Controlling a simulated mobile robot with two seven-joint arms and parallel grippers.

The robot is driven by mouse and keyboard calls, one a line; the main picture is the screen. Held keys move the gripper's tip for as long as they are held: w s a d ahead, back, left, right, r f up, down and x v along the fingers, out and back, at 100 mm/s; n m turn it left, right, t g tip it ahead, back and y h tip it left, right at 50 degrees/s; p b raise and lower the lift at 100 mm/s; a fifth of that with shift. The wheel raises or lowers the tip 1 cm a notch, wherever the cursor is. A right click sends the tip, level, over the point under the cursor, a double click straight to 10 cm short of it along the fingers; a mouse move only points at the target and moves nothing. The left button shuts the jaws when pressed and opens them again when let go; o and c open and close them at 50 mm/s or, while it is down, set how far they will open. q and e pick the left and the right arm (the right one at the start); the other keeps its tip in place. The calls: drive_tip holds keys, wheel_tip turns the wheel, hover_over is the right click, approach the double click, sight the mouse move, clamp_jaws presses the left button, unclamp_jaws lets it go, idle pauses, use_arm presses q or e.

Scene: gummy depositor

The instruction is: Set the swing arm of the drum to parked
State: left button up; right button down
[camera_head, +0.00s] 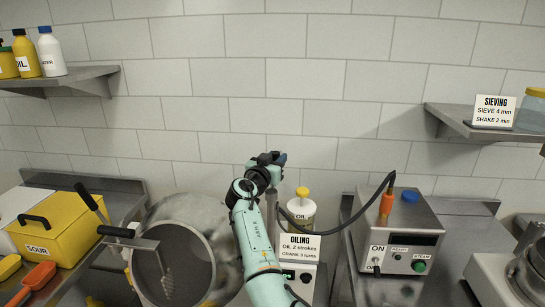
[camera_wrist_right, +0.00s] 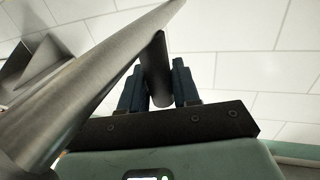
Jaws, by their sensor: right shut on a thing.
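The metal drum (camera_head: 215,215) stands left of centre in the head view, its round grey face turned to the front. My right arm reaches up past its right side, and the right gripper (camera_head: 272,160) is above and behind the drum. In the wrist view the blue fingers of my right gripper (camera_wrist_right: 160,90) are shut on a dark round handle (camera_wrist_right: 155,65). The handle joins a long grey metal bar (camera_wrist_right: 90,85), which looks like the swing arm and slants across the view. In the head view the arm mostly hides this bar. My left gripper is not in view.
A yellow SOUR bin (camera_head: 75,225) stands at the left. A black-handled lever (camera_head: 115,231) sticks out by the drum. Behind my right arm are an oil container (camera_head: 300,212) and the OILING sign (camera_head: 299,246). A steam box (camera_head: 405,235) with a cable stands to the right.

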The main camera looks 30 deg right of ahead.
drive_tip(key=shift+d+f, duration=0.1)
drive_tip(key=shift+f, duration=0.2)
drive_tip(key=c, duration=0.9)
unclamp_jaws()
drive_tip(key=shift+c, duration=0.2)
drive_tip(key=shift+s+r, duration=0.1)
drive_tip(key=shift+r, duration=0.05)
drive_tip(key=shift+s+a+b, duration=0.1)
drive_tip(key=shift+a+b, duration=0.25)
use_arm(q)
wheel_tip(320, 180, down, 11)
drive_tip(key=b, duration=1)
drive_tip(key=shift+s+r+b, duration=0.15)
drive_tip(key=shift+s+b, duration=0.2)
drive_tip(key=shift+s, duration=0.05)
use_arm(e)
drive_tip(key=v, duration=1.2)
drive_tip(key=shift+s+a, duration=0.25)
